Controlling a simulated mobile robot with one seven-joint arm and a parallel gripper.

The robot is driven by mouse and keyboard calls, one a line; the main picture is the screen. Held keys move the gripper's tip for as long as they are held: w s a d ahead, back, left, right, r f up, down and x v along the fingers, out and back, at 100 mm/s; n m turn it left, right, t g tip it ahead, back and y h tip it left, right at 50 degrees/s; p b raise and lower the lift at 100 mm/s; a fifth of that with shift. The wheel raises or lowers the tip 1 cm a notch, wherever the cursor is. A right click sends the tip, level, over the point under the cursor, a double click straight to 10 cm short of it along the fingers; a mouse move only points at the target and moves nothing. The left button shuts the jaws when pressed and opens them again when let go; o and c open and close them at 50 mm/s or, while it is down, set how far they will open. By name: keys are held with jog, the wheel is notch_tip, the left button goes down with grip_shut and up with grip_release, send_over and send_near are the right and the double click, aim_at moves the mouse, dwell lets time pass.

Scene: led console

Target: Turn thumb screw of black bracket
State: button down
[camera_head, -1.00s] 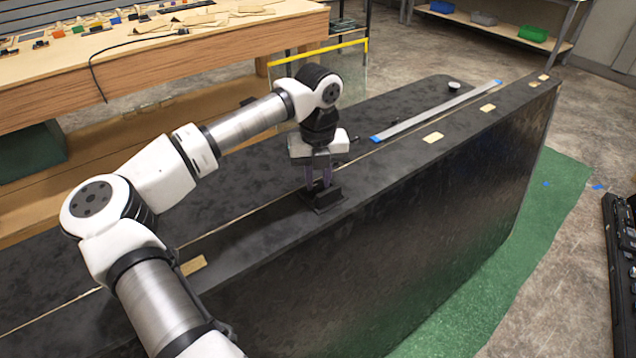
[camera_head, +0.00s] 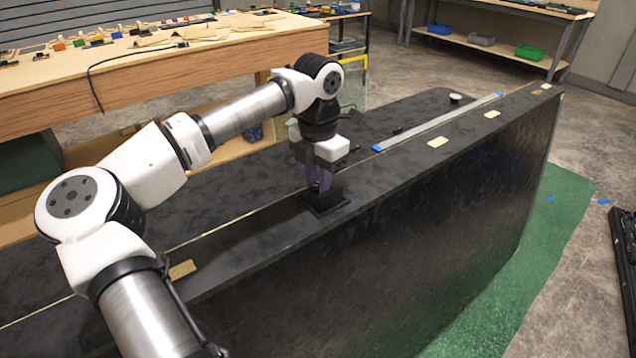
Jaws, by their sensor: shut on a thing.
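The black bracket (camera_head: 326,206) stands on the top edge of the dark console panel (camera_head: 258,228), near the middle of the view. My gripper (camera_head: 319,188) points straight down over the bracket, with its purple-grey fingers at the bracket's upper part. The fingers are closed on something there. The thumb screw itself is hidden or too small to make out between the fingertips.
A light strip with blue ends (camera_head: 437,122) lies on the console behind the gripper. Tan tape pieces (camera_head: 438,141) and a small round white-topped knob (camera_head: 455,98) are farther along. A wooden workbench (camera_head: 200,60) stands behind. Green mat (camera_head: 540,235) covers the floor at right.

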jog(key=m, duration=0.3)
jog(key=shift+r+m+b, duration=0.1)
jog(key=shift+m+b, duration=0.2)
jog(key=shift+m, duration=0.1)
jog(key=m, duration=0.3)
jog(key=shift+m, duration=0.3)
jog(key=m, duration=0.6)
jog(key=shift+w+r, duration=0.1)
jog(key=shift+r, duration=0.05)
jog(key=m, duration=0.4)
jog(key=shift+m, duration=2.6)
jog(key=c, duration=1.2)
grip_release()
